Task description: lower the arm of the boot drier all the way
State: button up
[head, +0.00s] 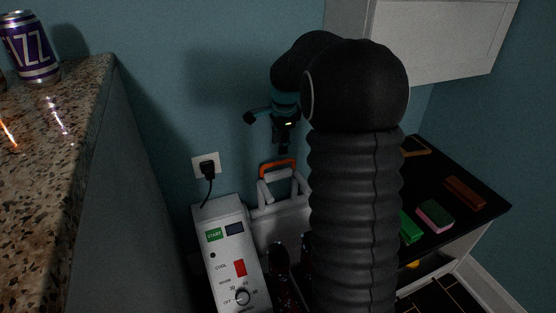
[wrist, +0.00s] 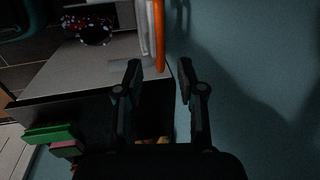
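The boot drier (head: 236,232) stands against the wall, with a white control panel carrying a green START button, a red switch and a dial. Its grey arm with an orange grip bar (head: 278,164) rises at the back of the drier, beside the panel. The orange bar also shows in the wrist view (wrist: 158,35), beyond my fingertips. My gripper (head: 283,149) is just above the orange bar in the head view. In the wrist view its two fingers (wrist: 158,75) are apart with nothing between them. My arm hides the drier's right part.
A speckled counter (head: 60,150) with a purple can (head: 30,47) stands at the left. A black-topped bench (head: 470,212) at the right holds a pink-and-green sponge (head: 434,215) and a brown block (head: 465,191). A dark speckled boot (head: 281,262) is at the drier. A white cabinet (head: 440,40) hangs above.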

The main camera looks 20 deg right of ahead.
aim_at(278, 162)
jog(key=f, duration=0.3)
jog(key=w+f, duration=0.1)
jog(key=f, duration=0.3)
jog(key=shift+w+f, duration=0.15)
jog(key=shift+w, duration=0.05)
grip_shut()
